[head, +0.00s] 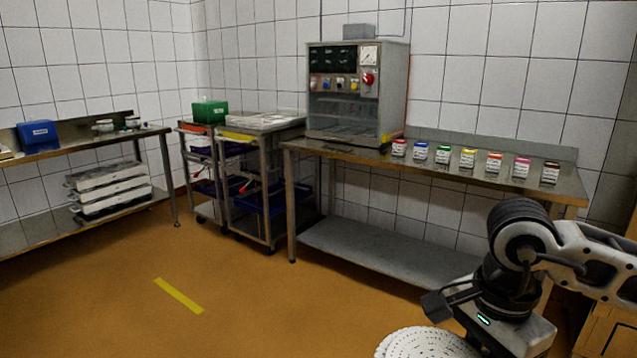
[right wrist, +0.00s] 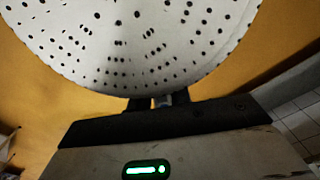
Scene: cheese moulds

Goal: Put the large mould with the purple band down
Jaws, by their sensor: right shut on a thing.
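A large white round mould (head: 425,344) dotted with small holes shows at the bottom edge of the head view, partly cut off. It fills the top of the right wrist view (right wrist: 135,40). My right gripper (right wrist: 150,103) is shut on its near edge and holds it. In the head view my right gripper points down at the lower right, beside the mould, over open floor in the picture. No purple band shows on the part of the mould in view. My left gripper is not in view.
A steel table (head: 360,158) along the back wall carries a control cabinet (head: 357,92) and a row of several small jars with coloured lids (head: 469,158). Trolleys (head: 262,190) and a left table (head: 85,145) stand further off. Orange floor (head: 250,290) is clear, with a yellow strip (head: 179,295).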

